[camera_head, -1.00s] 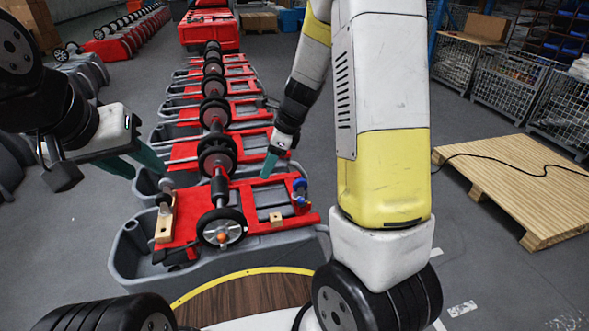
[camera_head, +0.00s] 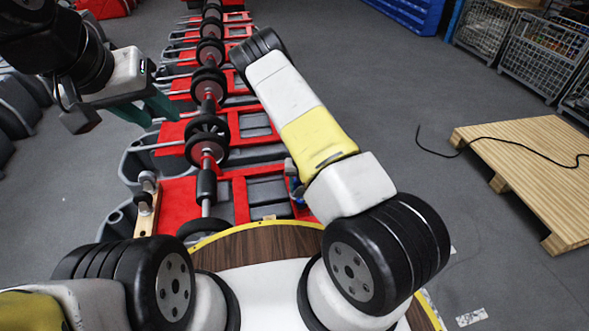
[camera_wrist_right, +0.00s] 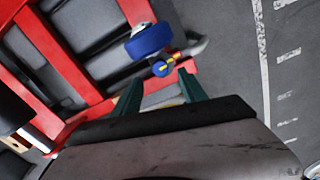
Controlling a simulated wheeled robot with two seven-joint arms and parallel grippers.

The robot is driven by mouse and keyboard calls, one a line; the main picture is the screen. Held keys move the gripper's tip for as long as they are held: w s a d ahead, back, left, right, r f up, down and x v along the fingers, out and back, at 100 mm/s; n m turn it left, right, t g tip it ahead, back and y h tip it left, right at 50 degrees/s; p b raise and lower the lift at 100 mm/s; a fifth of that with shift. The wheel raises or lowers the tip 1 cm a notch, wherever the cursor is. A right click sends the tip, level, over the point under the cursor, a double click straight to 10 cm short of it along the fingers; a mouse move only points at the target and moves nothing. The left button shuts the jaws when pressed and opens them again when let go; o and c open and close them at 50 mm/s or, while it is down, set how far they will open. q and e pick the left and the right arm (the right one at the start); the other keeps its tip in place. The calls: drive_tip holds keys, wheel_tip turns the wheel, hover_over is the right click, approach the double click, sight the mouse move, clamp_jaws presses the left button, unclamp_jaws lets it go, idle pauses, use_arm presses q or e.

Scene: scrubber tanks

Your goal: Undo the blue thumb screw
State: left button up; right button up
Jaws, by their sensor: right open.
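In the right wrist view a small blue knob with a yellow stripe (camera_wrist_right: 162,68), which looks like the thumb screw, sits on a grey fitting near the edge of the red frame (camera_wrist_right: 60,58). A larger blue wheel (camera_wrist_right: 150,40) is just above it. My right gripper (camera_wrist_right: 158,78) is open, its green fingers pointing toward the small knob, which lies between and around the fingertips' line. Contact cannot be told. In the head view my right arm hides that gripper; only a bit of blue (camera_head: 292,182) shows beside it. My left gripper (camera_head: 161,120) is open and empty above the tank row.
A row of red-framed tanks with black wheels (camera_head: 208,130) runs away from me. A wooden block with a fitting (camera_head: 146,205) stands at the left of the nearest frame. A wooden pallet (camera_head: 530,170) with a black cable lies right. Mesh cages (camera_head: 535,55) stand behind it.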

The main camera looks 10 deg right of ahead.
sight(300, 200)
wheel_tip(300, 200, down, 6)
drive_tip(key=shift+f, duration=0.1)
drive_tip(key=shift+c, duration=0.4)
clamp_jaws()
